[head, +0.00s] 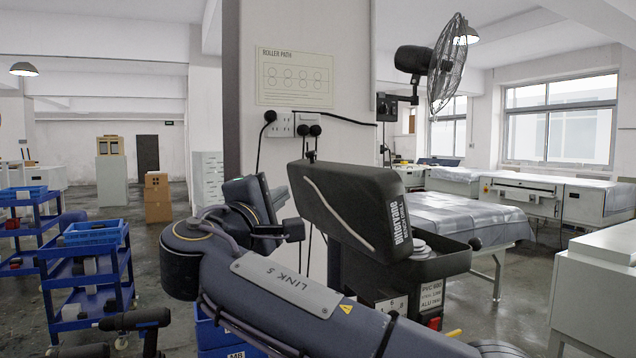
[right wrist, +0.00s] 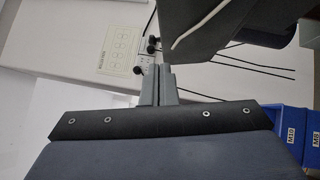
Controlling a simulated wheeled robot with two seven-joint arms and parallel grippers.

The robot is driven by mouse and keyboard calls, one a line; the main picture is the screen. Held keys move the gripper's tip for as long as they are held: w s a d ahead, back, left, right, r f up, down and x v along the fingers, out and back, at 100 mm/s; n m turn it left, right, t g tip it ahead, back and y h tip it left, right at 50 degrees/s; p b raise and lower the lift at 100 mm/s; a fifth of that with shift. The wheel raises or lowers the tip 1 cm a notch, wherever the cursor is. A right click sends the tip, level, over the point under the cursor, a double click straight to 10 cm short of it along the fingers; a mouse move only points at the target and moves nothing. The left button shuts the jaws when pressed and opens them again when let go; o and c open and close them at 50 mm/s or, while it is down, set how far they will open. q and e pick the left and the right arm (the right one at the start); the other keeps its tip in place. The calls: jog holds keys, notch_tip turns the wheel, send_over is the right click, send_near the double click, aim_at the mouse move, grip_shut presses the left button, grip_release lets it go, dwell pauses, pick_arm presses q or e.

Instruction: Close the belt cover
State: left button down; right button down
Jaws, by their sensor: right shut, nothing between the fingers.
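The belt cover (head: 350,205) is the dark, rounded lid marked Bittervane Bench Drill in the head view. It stands open and tilted, its left end raised, above the black lower housing (head: 445,262). Light round parts show between them at the right. The cover's dark side (right wrist: 205,30) shows at the upper right there, apart from or beside the fingertips; contact cannot be told. My left gripper is not seen.
A pillar with a roller path notice (head: 294,78) and plugged-in cables (head: 290,123) stands behind. A fan (head: 446,65) hangs above right. Blue bins (head: 218,335) sit below my right arm. A blue cart (head: 92,275) stands at the left.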

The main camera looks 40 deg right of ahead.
jog(key=p, duration=0.3)
send_near(326, 170)
jog(key=w+d, duration=0.1)
jog(key=w, duration=0.3)
jog(key=d, duration=0.2)
jog(key=s+d+p, duration=0.1)
jog(key=d, duration=0.1)
jog(key=shift+s+r, duration=0.15)
jog(key=shift+r, duration=0.25)
jog(key=shift+d, duration=0.1)
